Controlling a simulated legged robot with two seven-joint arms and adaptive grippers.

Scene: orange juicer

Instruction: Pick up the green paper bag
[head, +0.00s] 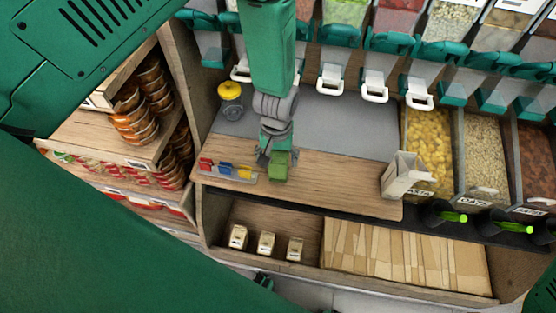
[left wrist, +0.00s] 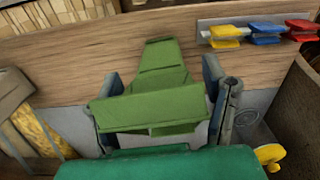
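The green paper bag (head: 280,171) is at the wooden counter, just below my left gripper (head: 277,155) in the head view. In the left wrist view the green bag (left wrist: 158,85) lies between the two fingers of the left gripper (left wrist: 162,85). The fingers are spread, with a narrow gap visible between the fingertips and the bag's sides. The wide near edge of the bag covers part of the left-hand finger. Whether the bag touches the counter is hard to tell.
A holder with red, blue and yellow clips (head: 228,170) is left of the bag. A whitish paper bag (head: 404,174) stands at the counter's right end, by bins of pasta (head: 428,140). Dispensers with white handles (head: 331,80) hang behind. The wooden counter (head: 335,187) between is clear.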

